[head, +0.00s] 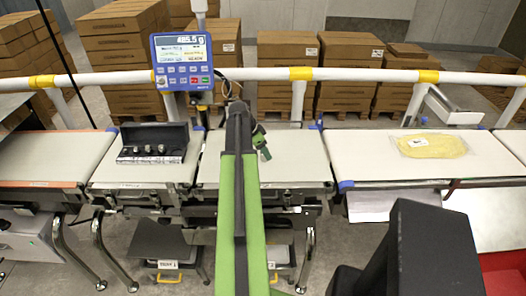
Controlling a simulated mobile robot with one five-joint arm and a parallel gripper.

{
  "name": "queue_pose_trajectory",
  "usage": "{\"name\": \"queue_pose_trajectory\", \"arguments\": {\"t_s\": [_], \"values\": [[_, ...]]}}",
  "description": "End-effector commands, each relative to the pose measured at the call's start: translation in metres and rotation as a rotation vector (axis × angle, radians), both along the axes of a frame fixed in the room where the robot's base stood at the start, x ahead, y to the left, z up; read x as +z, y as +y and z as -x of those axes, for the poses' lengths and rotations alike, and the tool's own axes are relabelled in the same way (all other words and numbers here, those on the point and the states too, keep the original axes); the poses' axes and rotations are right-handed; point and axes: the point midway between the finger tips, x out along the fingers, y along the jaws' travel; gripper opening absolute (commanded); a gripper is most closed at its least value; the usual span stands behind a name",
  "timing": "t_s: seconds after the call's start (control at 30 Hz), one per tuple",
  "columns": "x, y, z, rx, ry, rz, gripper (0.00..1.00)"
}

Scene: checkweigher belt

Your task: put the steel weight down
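A black open case (155,143) sits on the belt section left of centre, with a few small steel weights (162,150) standing in it. My green arm reaches forward over the middle belt section (290,160). My gripper (262,146) is at its far end, low over that section and right of the case. The arm covers most of the gripper, so its fingers and anything between them are hidden. I see no steel weight outside the case.
A blue weighing display (182,62) stands behind the belt. A white rail (350,75) with yellow bands runs along the back. A bag of yellow contents (432,146) lies on the right belt. Carton stacks (288,60) stand behind. The middle belt right of my arm is clear.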

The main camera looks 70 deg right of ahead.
Motion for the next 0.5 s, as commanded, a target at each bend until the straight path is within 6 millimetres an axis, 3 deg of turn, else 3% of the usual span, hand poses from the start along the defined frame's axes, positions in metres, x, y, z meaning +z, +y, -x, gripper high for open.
{"name": "queue_pose_trajectory", "arguments": {"t_s": [0.27, 0.5], "values": [[0.012, 0.002, -0.002, 0.001, 0.0, 0.0, 0.55], [0.055, 0.015, -0.013, 0.003, 0.001, -0.001, 0.55]]}}
